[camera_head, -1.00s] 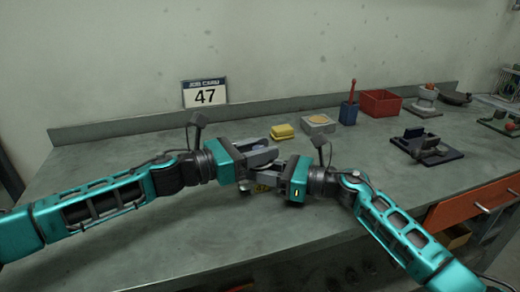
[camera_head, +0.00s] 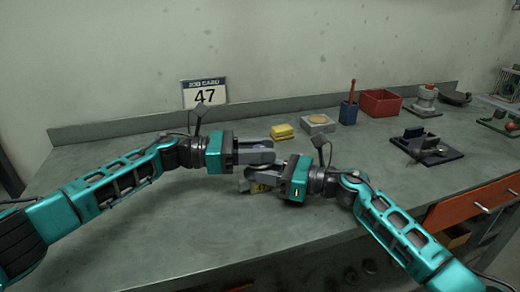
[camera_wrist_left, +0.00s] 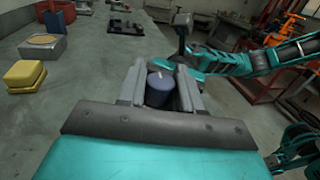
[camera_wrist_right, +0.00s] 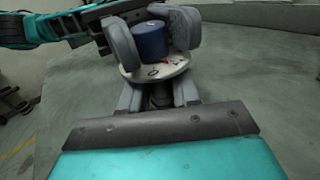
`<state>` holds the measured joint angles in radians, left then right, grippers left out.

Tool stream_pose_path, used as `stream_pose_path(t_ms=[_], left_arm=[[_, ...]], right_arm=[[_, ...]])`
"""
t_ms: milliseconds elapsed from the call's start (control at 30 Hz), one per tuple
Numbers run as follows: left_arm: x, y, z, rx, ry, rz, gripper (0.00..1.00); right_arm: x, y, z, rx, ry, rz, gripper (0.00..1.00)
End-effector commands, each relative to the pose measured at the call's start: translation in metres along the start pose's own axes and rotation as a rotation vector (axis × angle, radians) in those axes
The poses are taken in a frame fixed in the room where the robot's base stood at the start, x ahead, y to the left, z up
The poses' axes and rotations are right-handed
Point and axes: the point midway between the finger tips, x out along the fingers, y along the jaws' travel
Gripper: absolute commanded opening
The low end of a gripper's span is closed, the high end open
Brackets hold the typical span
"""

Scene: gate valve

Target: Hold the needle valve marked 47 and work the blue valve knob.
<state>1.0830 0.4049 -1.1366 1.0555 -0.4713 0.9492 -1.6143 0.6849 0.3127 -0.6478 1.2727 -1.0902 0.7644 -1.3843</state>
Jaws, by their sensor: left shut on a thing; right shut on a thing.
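The blue knob (camera_wrist_right: 151,40) sits above a round pale dial (camera_wrist_right: 157,72) in the right wrist view. My left gripper (camera_wrist_left: 160,82) has a finger on each side of the knob and is shut on it. In the head view my left gripper (camera_head: 268,151) hides the knob. My right gripper (camera_wrist_right: 160,95) is shut on the valve body below the dial, clear of the bench. The tag's number is too small to read.
A job card (camera_head: 204,93) reading 47 stands at the back wall. Yellow blocks (camera_head: 282,131), a grey box (camera_head: 318,124), a blue cup (camera_head: 348,113) and a red bin (camera_head: 380,103) stand behind my grippers. The bench front (camera_head: 180,235) is clear.

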Motion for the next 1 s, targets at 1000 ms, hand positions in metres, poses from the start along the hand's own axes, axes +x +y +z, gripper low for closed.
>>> stream_pose_path(t_ms=[1000], left_arm=[[-0.0017, 0.0016, 0.0005, 0.001, 0.001, -0.308, 0.04]], right_arm=[[0.0010, 0.0035, -0.0012, -0.002, 0.003, 0.011, 0.00]])
